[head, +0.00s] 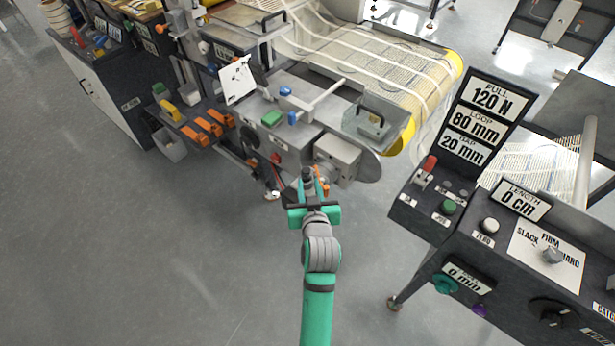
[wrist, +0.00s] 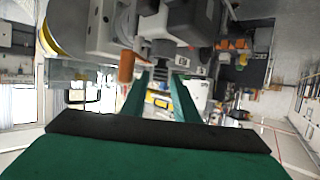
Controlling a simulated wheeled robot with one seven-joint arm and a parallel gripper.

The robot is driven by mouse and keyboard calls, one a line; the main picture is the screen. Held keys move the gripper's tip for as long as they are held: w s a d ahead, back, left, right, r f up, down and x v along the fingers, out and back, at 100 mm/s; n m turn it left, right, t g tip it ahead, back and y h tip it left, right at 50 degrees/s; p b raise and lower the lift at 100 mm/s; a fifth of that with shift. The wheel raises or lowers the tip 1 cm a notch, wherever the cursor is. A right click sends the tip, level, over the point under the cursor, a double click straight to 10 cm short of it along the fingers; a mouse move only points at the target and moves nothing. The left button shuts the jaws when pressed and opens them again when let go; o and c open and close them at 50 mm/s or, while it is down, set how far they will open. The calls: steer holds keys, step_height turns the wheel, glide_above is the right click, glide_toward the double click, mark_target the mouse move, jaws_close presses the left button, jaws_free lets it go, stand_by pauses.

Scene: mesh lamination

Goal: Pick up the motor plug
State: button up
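My gripper (head: 314,190) is in front of the machine in the head view, just below a grey motor box (head: 338,154). A small orange piece (head: 325,186) shows beside the gripper under the box. An orange piece (wrist: 127,66) also shows just left of the fingers in the wrist view, apart from them as far as I can tell. I cannot tell for sure whether this is the motor plug. The gripper partly hides this area in the head view.
A conveyor with a yellow-edged roller (head: 405,138) is behind the box. Orange clamps (head: 208,126) line the machine's front at left. A dark control console (head: 480,235) stands at right. The grey floor (head: 150,240) at left is clear.

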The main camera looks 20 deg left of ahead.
mark_target(306, 176)
steer(key=x, duration=0.6)
steer(key=shift+w+a+r, duration=0.1)
steer(key=shift+a+r, duration=0.05)
steer(key=shift+a, duration=0.15)
steer(key=shift+w, duration=0.4)
jaws_close()
